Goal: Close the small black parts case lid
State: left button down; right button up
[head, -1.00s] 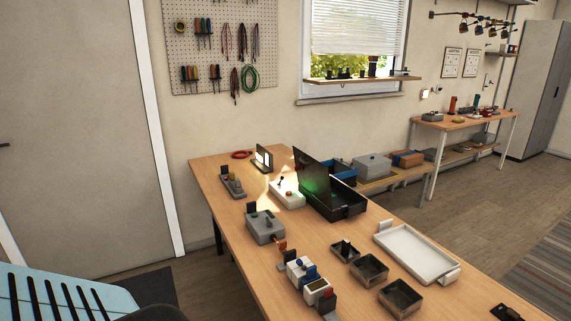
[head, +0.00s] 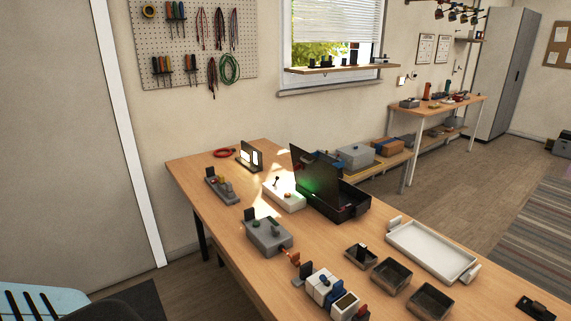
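The small black parts case (head: 343,207) stands on the wooden table, near its back edge. Its dark lid (head: 314,174) is open and stands upright, tilted, along the left side of the case. A green glow shows on the lid's lower part. The inside of the case is dark and mostly hidden behind the lid and walls. Neither of my grippers is in view.
A white and grey box (head: 285,195) stands close left of the case. A grey box (head: 268,235), several small open bins (head: 391,275) and a white tray (head: 432,251) are on the table (head: 330,248). A chair (head: 45,303) is at bottom left.

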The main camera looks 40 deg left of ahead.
aim_at(319, 177)
jog(key=j, duration=1.8)
